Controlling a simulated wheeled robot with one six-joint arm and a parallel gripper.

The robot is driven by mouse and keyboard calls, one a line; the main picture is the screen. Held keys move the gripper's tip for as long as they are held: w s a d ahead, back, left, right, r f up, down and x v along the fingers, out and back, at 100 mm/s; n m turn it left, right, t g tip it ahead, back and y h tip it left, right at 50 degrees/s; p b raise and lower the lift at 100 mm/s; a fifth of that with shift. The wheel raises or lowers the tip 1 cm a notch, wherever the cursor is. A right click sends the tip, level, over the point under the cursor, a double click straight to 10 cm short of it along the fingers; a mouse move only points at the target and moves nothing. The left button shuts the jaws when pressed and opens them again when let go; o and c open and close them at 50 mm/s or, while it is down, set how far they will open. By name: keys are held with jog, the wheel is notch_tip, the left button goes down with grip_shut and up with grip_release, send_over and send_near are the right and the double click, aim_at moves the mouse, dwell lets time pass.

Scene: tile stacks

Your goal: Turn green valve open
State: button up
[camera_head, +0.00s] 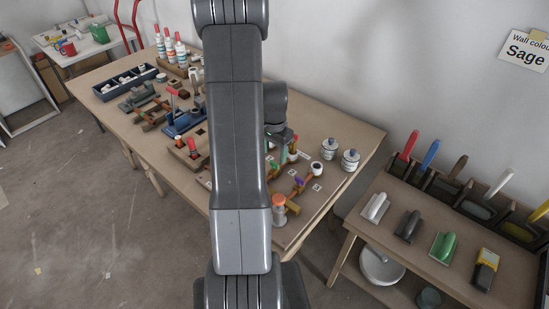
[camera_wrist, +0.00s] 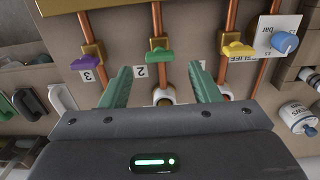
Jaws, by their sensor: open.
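The green valve (camera_wrist: 160,56) sits on a copper pipe beside a label with the number 2. Its green handle appears to lie crosswise to the pipe in the wrist view. My gripper (camera_wrist: 159,70) is open, with one green finger on each side of the valve's pipe. The fingertips are near the handle, and nothing shows between them in contact. How far above the handle they are I cannot tell. In the head view my arm hides much of this area, and the gripper shows only in part.
A purple valve (camera_wrist: 85,62) by label 3 is left of the green one, and a yellow valve (camera_wrist: 236,49) is right. A blue knob (camera_wrist: 285,42) is farther right. Two white jars (camera_head: 350,159) stand at the table's right end. A tool shelf (camera_head: 400,252) is beyond.

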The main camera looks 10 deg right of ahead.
aim_at(274, 164)
jog(key=shift+f, duration=2.05)
jog(key=c, duration=1)
